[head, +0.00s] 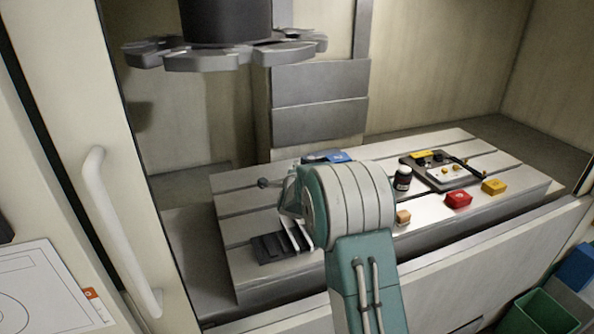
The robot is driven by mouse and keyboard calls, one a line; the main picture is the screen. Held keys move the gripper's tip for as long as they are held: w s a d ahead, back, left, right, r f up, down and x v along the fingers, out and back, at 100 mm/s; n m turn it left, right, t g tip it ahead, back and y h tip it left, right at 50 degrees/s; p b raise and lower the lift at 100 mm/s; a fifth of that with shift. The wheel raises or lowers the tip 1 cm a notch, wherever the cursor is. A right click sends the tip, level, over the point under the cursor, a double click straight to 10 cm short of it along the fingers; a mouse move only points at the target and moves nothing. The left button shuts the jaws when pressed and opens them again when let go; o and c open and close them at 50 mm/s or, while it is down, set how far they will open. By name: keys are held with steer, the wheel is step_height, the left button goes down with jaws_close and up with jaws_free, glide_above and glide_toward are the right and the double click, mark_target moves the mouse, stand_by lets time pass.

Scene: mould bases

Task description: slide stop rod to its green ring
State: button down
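My arm stands in the middle of the head view, and its wrist hides much of the table behind it. My gripper (296,236) is mostly hidden at the wrist's left side, low by a black slotted block (268,248); I cannot tell whether they touch or whether it is open. A dark rod with a ball end (263,183) sticks out left of the wrist, its right part hidden; it may be the stop rod, but I cannot tell. I can make out no green ring. A dark mould plate (431,180) with knobs and a thin black bar lies at the right.
The slotted metal table (235,207) also holds a black jar (403,178), a red block (458,199), a yellow block (494,187), a tan block (403,217) and a blue item (338,156). A dark tool carousel (225,55) hangs above. A door handle (118,230) stands left.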

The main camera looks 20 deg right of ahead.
steer(key=shift+a+f, duration=0.1)
steer(key=shift+a, duration=0.1)
steer(key=shift+d, duration=0.5)
steer(key=c, duration=0.6)
jaws_free()
steer(key=shift+f, duration=0.15)
steer(key=shift+o, duration=0.2)
steer(key=shift+s+a+r, duration=0.2)
steer(key=shift+s+r, duration=0.05)
steer(key=shift+s, duration=0.15)
steer(key=v, duration=1.1)
steer(key=shift+f, duration=0.2)
